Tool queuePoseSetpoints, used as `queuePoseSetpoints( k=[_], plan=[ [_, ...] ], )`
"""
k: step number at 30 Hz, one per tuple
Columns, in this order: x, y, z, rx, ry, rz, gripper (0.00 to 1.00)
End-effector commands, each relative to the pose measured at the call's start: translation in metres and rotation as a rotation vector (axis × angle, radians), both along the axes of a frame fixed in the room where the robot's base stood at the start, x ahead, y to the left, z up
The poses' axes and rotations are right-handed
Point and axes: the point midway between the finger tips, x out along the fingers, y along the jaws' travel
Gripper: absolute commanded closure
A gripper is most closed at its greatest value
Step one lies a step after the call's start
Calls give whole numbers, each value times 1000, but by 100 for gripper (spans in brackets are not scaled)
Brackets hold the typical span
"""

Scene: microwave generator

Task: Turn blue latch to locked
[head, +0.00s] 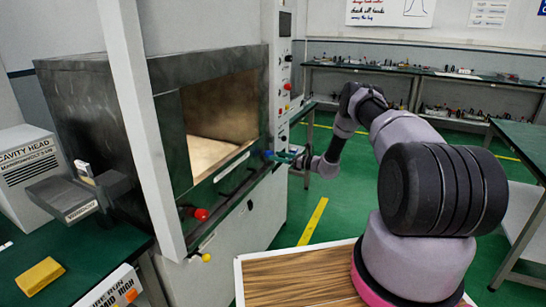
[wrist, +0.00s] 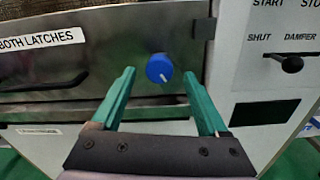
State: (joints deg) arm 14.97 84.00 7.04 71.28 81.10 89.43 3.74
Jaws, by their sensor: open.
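The blue latch (wrist: 158,67) is a round blue knob with a thin pale pin or mark pointing down to the right. It sits on the dark metal front of the microwave generator (head: 85,105), and in the head view it is a small blue spot (head: 268,154) at the right end of the opening's lower edge. My gripper (wrist: 159,74) has two green fingers, open and apart, with nothing between them. In the wrist view the fingertips lie left and right of the latch, without visible contact. The remaining depth to the latch is hard to judge.
A red knob (head: 201,214) is at the other end of the front edge. A black damper lever (wrist: 290,64) sticks out right of the latch. A "BOTH LATCHES" label (wrist: 40,38) is at left. A white post (head: 140,120) stands before the generator. Green floor is clear behind my arm.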

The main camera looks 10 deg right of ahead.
Motion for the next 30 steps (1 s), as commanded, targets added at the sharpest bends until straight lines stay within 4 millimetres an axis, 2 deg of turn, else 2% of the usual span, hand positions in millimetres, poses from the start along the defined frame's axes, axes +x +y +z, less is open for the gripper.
queuePoseSetpoints(
  k=[3,6,16,17,21,23,30],
  plan=[
    [9,14,-1,-1,0,2,23],
    [14,19,-1,-1,1,0,23],
    [17,23,0,-1,1,-1,23],
    [17,23,0,-1,1,-1,27],
    [17,23,0,-1,1,-1,80],
    [17,23,0,-1,1,-1,100],
    [17,22,0,-8,-11,-1,100]
  ],
)
